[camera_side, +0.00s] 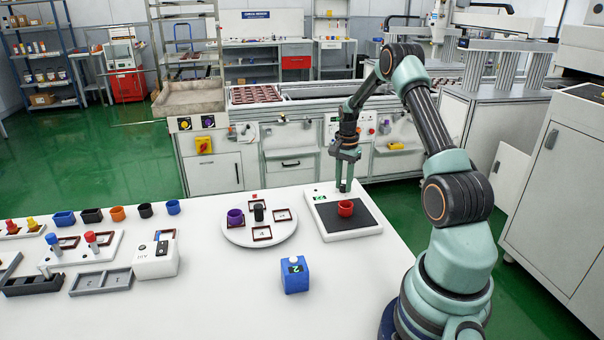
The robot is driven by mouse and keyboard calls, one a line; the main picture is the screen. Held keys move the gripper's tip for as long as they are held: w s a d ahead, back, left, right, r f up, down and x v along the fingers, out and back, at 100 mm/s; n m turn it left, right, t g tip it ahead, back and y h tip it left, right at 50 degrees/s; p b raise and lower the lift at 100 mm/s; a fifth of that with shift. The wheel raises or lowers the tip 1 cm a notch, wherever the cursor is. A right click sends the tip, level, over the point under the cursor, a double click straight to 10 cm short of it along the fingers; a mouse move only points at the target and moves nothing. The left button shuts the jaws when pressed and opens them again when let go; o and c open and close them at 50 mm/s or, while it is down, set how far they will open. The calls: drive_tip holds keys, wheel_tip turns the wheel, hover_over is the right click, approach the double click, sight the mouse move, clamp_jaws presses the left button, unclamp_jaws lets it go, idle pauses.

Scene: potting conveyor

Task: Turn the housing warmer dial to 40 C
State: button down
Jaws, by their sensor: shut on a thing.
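My gripper (344,188) points straight down at the back edge of the warmer, behind the red housing. Its fingers are shut on what appears to be the dial, which they hide. The dial's angle and markings cannot be seen.
A round white turntable (260,236) with a purple cup (236,216) stands left of the warmer. Racks, trays and several small cups fill the table's left. The table's front middle is clear.

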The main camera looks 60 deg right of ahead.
sight(344, 185)
drive_tip(key=shift+r, duration=0.1)
idle(0.3)
drive_tip(key=c, duration=0.7)
unclamp_jaws()
drive_tip(key=shift+o, duration=0.2)
wheel_tip(344, 185, up, 12)
